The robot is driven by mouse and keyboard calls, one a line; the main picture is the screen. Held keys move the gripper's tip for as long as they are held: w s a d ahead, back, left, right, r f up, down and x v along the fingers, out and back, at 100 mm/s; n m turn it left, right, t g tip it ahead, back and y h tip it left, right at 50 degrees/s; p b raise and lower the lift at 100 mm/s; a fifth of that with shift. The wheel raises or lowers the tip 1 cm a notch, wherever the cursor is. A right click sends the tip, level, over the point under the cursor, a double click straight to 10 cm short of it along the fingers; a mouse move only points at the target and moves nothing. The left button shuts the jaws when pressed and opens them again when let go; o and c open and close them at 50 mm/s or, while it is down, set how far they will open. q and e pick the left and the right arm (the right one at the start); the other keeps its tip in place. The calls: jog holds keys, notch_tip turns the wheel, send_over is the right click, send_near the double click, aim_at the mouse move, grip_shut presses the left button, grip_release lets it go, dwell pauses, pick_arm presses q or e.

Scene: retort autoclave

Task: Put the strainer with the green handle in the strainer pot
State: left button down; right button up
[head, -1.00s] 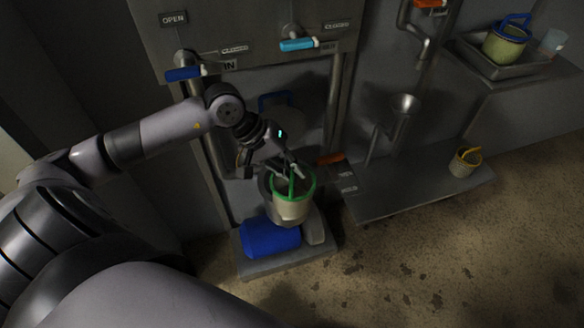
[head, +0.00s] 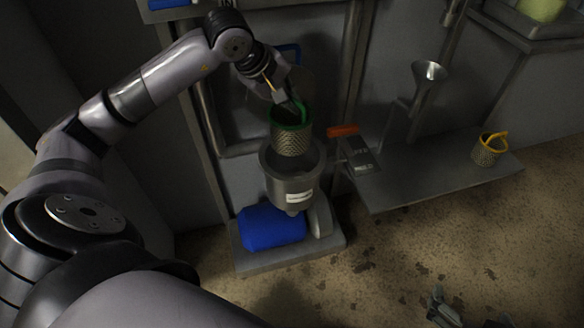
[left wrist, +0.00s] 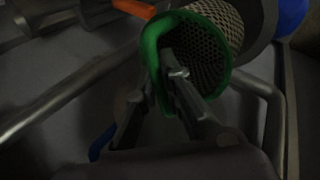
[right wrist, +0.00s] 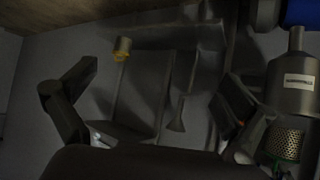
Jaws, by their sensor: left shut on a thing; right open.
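The strainer with the green handle (head: 291,141) is a mesh basket with a green rim. My left gripper (head: 290,101) is shut on its green handle, and the strainer hangs roughly upright. The left wrist view shows the jaws at the handle (left wrist: 155,62). The strainer pot (head: 291,192) is a grey metal cup with a white label. The basket's lower end overlaps the pot's mouth in the head view; the right wrist view shows the basket (right wrist: 284,143) just beyond the pot's rim, seemingly above it. My right gripper (head: 468,308) is open and empty, low at the right.
A blue motor-like body (head: 272,229) sits beside the pot's base. A metal shelf (head: 420,185) at the right carries a yellow-handled strainer (head: 489,150). An orange-handled valve (head: 343,131) and a funnel (head: 429,73) stand between. Pipes run behind the left gripper.

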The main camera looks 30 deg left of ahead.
aim_at(291, 146)
pick_arm(q)
notch_tip(291, 146, down, 8)
jog(key=shift+r+b, duration=0.1)
jog(key=shift+b, duration=0.85)
notch_tip(291, 146, down, 11)
jog(key=b, duration=0.2)
jog(key=shift+b, duration=0.35)
pick_arm(e)
jog(key=w+a+r+t+y, duration=0.1)
jog(key=a+r+t+y, duration=0.1)
jog(key=r+t, duration=0.4)
jog(key=w+a+r+t+y, duration=0.1)
jog(key=r+t, duration=0.6)
jog(key=r, duration=0.7)
jog(key=shift+w+a+r+n+y, duration=0.15)
jog(key=shift+w+a+n+y, duration=0.2)
jog(key=shift+w+y, duration=0.2)
pick_arm(q)
jog(key=shift+f, duration=0.2)
pick_arm(e)
jog(key=shift+s+r, duration=0.15)
pick_arm(q)
jog(key=c, duration=1.7)
grip_release()
jog(key=shift+f, duration=0.1)
pick_arm(e)
jog(key=shift+s+r+t, duration=0.2)
jog(key=shift+r+t, duration=0.1)
jog(key=shift+t, duration=0.1)
